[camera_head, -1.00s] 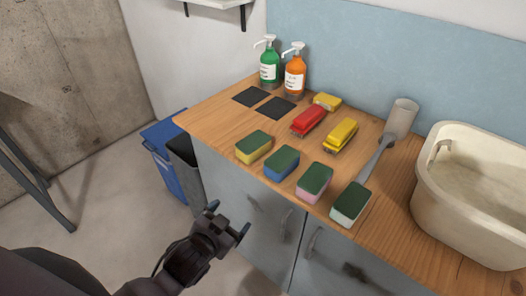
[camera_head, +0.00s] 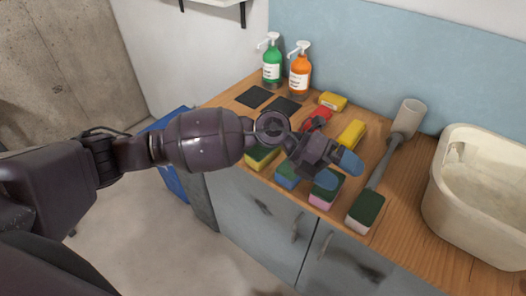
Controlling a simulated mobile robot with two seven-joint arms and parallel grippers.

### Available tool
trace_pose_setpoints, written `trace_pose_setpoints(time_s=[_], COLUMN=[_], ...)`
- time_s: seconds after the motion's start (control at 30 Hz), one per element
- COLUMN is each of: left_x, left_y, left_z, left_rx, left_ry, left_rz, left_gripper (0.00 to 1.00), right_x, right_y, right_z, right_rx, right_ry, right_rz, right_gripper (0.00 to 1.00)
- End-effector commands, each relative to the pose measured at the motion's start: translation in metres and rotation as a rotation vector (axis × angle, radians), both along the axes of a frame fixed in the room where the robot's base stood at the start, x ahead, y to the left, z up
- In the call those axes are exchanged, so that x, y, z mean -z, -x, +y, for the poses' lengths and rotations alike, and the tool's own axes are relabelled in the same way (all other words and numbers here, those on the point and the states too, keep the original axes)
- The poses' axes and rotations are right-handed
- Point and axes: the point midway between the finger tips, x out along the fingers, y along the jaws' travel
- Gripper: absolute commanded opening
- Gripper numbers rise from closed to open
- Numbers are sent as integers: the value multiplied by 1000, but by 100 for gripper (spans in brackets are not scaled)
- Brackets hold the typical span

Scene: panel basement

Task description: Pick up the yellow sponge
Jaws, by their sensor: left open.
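The yellow sponge (camera_head: 257,160), with a dark green top, lies on the wooden counter at the left end of a front row of sponges. My left arm's wrist covers part of it. My left gripper (camera_head: 338,171) is open and empty, with blue finger pads, above the counter to the right of the yellow sponge. It is in front of the blue sponge (camera_head: 285,176) and the pink sponge (camera_head: 324,195) and partly hides them. My right gripper is not in view.
A white sponge (camera_head: 365,211) ends the row. Behind are a red item (camera_head: 318,115), a yellow item (camera_head: 351,134) and a small yellow block (camera_head: 332,101). Green (camera_head: 271,65) and orange (camera_head: 299,75) pump bottles stand at the back. A brush (camera_head: 383,158) lies beside the basin (camera_head: 480,200).

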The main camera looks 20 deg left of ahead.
Motion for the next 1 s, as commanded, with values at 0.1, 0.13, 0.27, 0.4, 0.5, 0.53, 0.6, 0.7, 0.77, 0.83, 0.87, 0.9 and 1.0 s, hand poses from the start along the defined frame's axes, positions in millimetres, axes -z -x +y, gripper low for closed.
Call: trace_pose_setpoints(time_s=[0.1,0.13,0.27,0.4,0.5,0.53,0.6,0.7,0.77,0.83,0.87,0.9,1.0], left_x=[18,21,27,17,8,6,2,5,10,18,22,28,44], left_y=[-25,-32,-63,-92,-107,-110,-114,-117,-116,-116,-116,-116,-116], left_z=[34,45,94,143,170,176,185,190,190,190,190,190,189], left_rx=[101,117,154,150,135,132,125,121,121,122,122,122,122], left_ry=[-306,-380,-678,-942,-1073,-1101,-1145,-1169,-1172,-1169,-1169,-1168,-1168], left_rz=[-99,-117,-172,-205,-213,-214,-215,-214,-213,-212,-212,-212,-212], left_gripper=[89,89,89,89,89,89,89,89,89,89,89,89,89], right_x=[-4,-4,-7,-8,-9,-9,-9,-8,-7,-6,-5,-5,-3], right_y=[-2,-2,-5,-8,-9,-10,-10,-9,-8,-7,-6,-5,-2], right_z=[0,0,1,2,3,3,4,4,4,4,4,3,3], right_rx=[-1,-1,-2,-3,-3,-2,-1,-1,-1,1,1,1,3], right_ry=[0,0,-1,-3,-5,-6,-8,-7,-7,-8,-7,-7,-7], right_rz=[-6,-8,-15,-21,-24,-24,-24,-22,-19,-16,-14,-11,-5], right_gripper=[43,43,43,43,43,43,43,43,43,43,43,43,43])
